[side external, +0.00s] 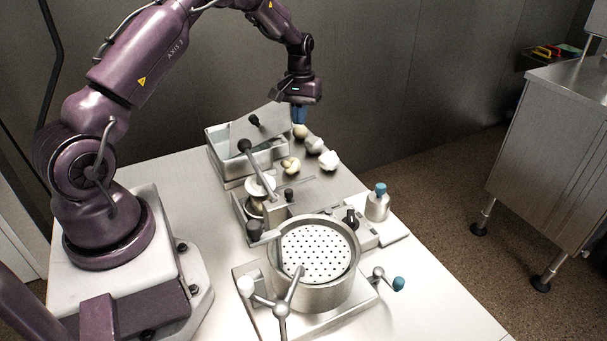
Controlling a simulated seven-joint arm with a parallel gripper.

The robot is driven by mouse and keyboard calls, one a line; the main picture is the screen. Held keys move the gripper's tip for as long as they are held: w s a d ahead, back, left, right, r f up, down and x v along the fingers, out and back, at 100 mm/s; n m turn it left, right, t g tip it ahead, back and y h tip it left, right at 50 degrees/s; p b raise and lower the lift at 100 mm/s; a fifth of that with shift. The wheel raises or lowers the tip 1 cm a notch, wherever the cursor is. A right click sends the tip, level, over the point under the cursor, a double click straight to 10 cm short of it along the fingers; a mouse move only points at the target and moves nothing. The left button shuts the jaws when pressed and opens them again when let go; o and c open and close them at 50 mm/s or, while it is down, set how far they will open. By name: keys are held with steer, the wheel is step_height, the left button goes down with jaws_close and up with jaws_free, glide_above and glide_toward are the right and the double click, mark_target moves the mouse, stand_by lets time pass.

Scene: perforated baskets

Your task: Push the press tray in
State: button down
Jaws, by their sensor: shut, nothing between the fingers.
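A lever press (290,208) stands in the middle of the table, with a long metal lever (262,173) tilted up to a black knob. A flat plate lies at the foot of the press; I cannot tell surely which part is its tray. My gripper (300,117) hangs pointing down at the back of the table, beside the raised lid of a metal box and behind the press. Its blue fingers are shut and hold nothing. The lower fingertips are close to the pale round pieces, and I cannot tell whether they touch anything.
A round basket with a perforated floor (318,254) and a three-armed handle (281,308) stand in front. The metal box (213,152) is at the back left. Several pale round pieces (328,160) lie behind the press. A blue-capped bottle (377,205) stands right. The table's front right is clear.

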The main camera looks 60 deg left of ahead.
steer(key=w+d+r+m+g+h, duration=0.1)
steer(key=d+r+m+g, duration=0.15)
steer(key=d, duration=0.65)
steer(key=shift+m+g, duration=0.35)
steer(key=shift+m, duration=0.1)
steer(key=x, duration=0.9)
steer(key=shift+w+d+f, duration=0.1)
steer(key=shift+d+f, duration=0.05)
steer(key=shift+f, duration=0.25)
steer(key=shift+s+d+f, duration=0.2)
steer(key=shift+s+d, duration=0.1)
steer(key=shift+s, duration=0.3)
steer(key=shift+s+d+f, duration=0.25)
steer(key=shift+s+d, duration=0.05)
steer(key=shift+s, duration=0.3)
steer(key=shift+s+d, duration=0.35)
steer(key=shift+s, duration=0.3)
steer(key=shift+s, duration=1.25)
